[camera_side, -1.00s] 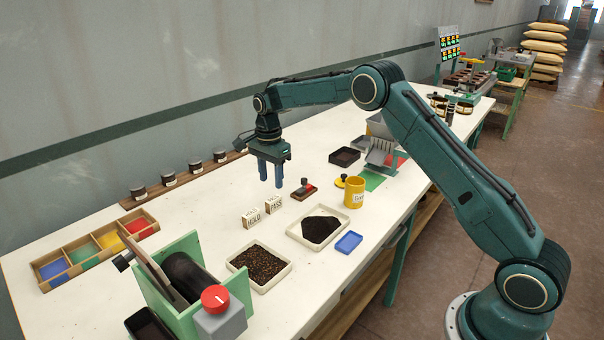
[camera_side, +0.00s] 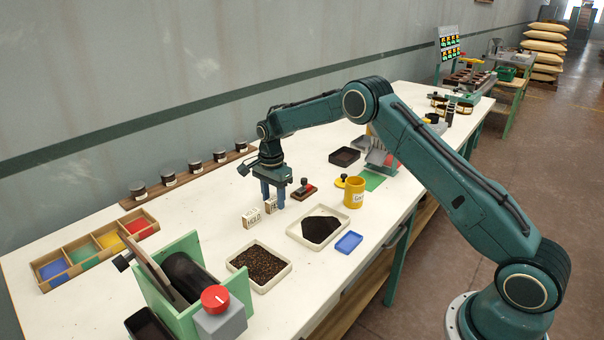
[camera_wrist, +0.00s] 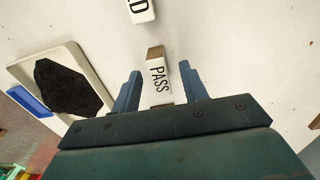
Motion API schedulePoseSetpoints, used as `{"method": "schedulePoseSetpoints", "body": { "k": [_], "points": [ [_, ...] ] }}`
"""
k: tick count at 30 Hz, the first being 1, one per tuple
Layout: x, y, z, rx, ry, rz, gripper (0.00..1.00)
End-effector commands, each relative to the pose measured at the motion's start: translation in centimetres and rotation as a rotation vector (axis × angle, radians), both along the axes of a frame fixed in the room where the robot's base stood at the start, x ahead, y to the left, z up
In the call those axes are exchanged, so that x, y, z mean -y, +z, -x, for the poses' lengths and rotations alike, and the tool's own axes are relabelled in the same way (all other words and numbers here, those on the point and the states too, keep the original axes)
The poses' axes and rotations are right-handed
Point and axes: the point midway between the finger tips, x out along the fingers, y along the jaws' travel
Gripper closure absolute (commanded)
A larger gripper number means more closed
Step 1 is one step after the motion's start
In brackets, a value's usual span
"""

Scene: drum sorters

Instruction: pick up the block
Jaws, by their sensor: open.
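The PASS block (camera_wrist: 158,78) is a small white block with black letters and a brown top. In the wrist view it lies between the two blue fingers of my gripper (camera_wrist: 159,84), with a gap on each side. In the side view my gripper (camera_side: 273,204) is low over the table, its fingers around the PASS block (camera_side: 270,205), which they partly hide. My gripper is open. The HOLD block (camera_side: 252,217) stands just to the left; its end shows at the top of the wrist view (camera_wrist: 142,12).
A tray of dark grounds (camera_side: 296,238) and a tray of beans (camera_side: 237,267) stand in front.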

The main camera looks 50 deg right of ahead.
Motion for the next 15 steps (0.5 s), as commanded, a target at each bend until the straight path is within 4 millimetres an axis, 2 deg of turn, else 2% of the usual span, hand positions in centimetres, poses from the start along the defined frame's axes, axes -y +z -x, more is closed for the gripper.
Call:
{"method": "schedulePoseSetpoints", "body": {
  "k": [4,15],
  "points": [
    [-0.03,-0.82,0.01,0.0,0.0,0.0,0.56],
    [-0.03,-0.83,0.01,0.0,0.0,0.0,0.56]
  ]
}}
